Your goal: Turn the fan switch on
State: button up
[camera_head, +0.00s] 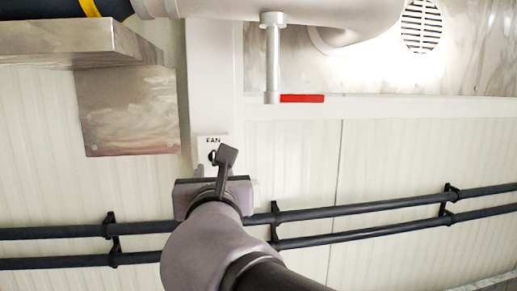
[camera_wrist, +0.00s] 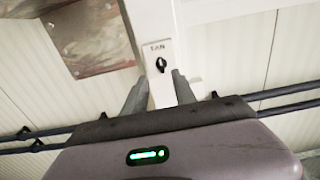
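The fan switch is a small black rotary knob (camera_wrist: 161,65) on a white plate labelled "FAN" (camera_wrist: 157,48), mounted on a white vertical post. In the head view the plate (camera_head: 213,141) shows just above my gripper, and the knob is mostly hidden behind it. My gripper (camera_wrist: 156,85) points at the switch. In the wrist view its two grey fingers are apart, with the knob appearing between and slightly beyond the tips. Nothing is between the fingers that I can see held. Contact with the knob does not show.
Two dark horizontal pipes (camera_head: 350,208) run along the wall below the switch. A metal plate and ledge (camera_head: 125,110) stand out at the upper left.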

aim_at(214, 153)
jog(key=p+x, duration=0.2)
jog(key=x, duration=1)
jog(key=shift+p, duration=0.4)
jog(key=shift+d, duration=0.1)
grip_shut()
